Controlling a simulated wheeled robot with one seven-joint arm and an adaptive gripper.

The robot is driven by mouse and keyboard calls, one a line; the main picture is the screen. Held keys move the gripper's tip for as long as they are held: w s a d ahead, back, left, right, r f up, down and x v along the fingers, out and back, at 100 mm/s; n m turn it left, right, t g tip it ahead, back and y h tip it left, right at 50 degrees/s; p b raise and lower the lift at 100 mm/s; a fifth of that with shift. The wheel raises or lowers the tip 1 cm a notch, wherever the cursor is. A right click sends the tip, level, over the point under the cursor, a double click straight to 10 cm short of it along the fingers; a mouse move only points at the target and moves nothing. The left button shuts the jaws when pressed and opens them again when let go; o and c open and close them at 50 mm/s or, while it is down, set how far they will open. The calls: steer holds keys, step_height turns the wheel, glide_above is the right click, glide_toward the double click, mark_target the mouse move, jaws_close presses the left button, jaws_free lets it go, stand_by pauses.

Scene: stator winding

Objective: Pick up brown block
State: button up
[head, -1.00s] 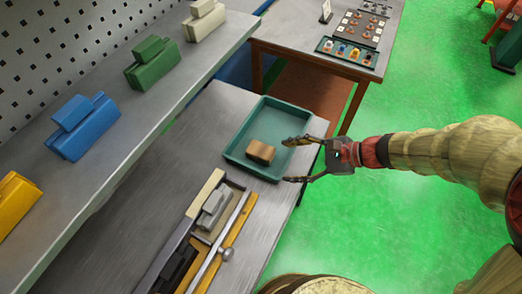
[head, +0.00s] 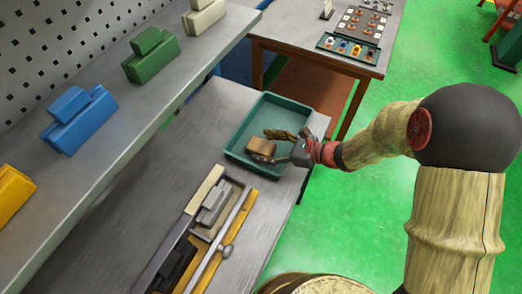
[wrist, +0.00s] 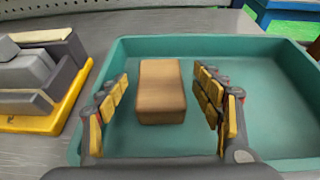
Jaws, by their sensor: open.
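The brown block (head: 262,146) lies in the green tray (head: 237,153) on the grey bench. In the wrist view the brown block (wrist: 161,97) sits between the two fingers, with a gap on each side. My gripper (head: 277,146) is open and reaches into the tray from the right. In the wrist view my gripper (wrist: 162,100) has one finger left of the block and one right of it. The wrist view also shows the green tray (wrist: 285,92) around them. In the head view the fingers hide part of the block's right side.
A fixture with grey blocks and a yellow base (head: 238,215) stands left of and in front of the tray. A shelf on the left holds yellow, blue (head: 80,120), green (head: 151,56) and cream blocks. Another table (head: 300,35) with small parts stands behind.

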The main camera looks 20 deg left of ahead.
steer(key=shift+x, duration=0.85)
steer(key=c, duration=1.4)
